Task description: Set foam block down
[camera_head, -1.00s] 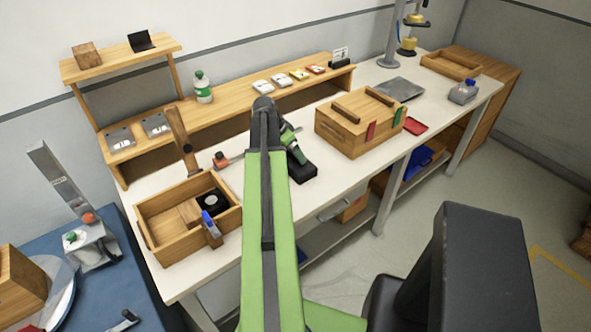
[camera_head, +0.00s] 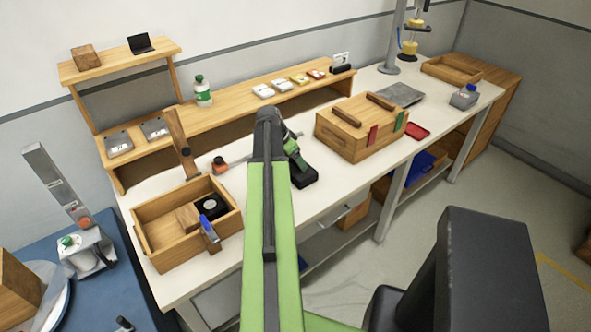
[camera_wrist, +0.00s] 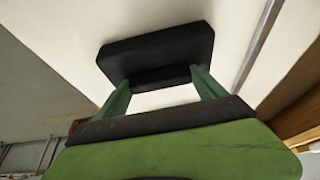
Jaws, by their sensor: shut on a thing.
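The foam block is a dark, flat block (camera_head: 304,180); it also shows in the wrist view (camera_wrist: 155,50). My gripper (camera_head: 297,163) is shut on it, with one green finger at each side in the wrist view (camera_wrist: 161,80). The block is at the white worktop (camera_head: 335,185), near its front edge, left of the lidded wooden box. I cannot tell whether its underside touches the worktop. My arm hides part of the worktop behind it.
The lidded wooden box (camera_head: 358,138) stands to the right, with a red tray (camera_head: 417,131) beside it. An open wooden tray (camera_head: 150,243) with small items is at the left. A red-ended tool (camera_head: 219,164) lies behind. White worktop is clear between block and box.

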